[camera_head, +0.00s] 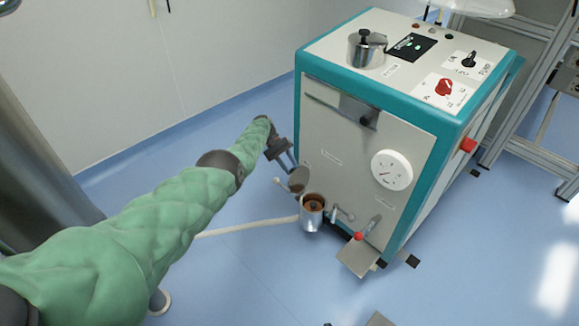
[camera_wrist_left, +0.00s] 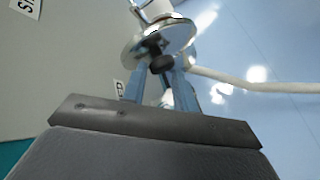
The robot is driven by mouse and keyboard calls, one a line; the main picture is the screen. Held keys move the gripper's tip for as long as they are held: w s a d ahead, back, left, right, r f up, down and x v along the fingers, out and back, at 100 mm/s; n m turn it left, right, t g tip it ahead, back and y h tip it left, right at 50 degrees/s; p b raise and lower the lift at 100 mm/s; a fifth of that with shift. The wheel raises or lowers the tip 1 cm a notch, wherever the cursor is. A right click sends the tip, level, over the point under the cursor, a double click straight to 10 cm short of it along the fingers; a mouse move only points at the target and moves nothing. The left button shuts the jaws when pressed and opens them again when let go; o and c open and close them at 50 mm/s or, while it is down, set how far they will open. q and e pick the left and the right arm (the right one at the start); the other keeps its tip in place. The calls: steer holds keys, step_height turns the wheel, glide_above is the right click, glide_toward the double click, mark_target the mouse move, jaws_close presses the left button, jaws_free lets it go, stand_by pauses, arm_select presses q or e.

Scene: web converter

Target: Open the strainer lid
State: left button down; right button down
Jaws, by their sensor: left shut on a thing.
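The strainer (camera_head: 311,222) is a small metal cup low on the front of the teal and white machine. Its top is uncovered, and a brownish inside with a dark centre shows. The round metal lid (camera_head: 298,180) is tilted up beside the cup's upper left rim. In the left wrist view the shiny lid (camera_wrist_left: 180,38) carries a black knob (camera_wrist_left: 161,63). My left gripper (camera_head: 292,165) comes in from the upper left and is shut on this knob, with a blue-grey finger on each side (camera_wrist_left: 160,75). My right gripper is not in view.
The machine (camera_head: 340,150) has a round white gauge (camera_head: 391,170) on its front. A red-knobbed lever (camera_head: 359,236) is right of the strainer, above a metal plate (camera_head: 357,258). A pale hose (camera_head: 250,226) runs along the floor.

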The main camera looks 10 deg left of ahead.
arm_select(q)
steer(key=shift+s+f, duration=0.8)
steer(key=shift+f, duration=0.25)
steer(key=c, duration=1.1)
jaws_free()
steer(key=shift+w+d, duration=0.15)
steer(key=shift+d, duration=0.1)
steer(key=shift+w+a+r, duration=0.1)
steer(key=shift+r, duration=0.05)
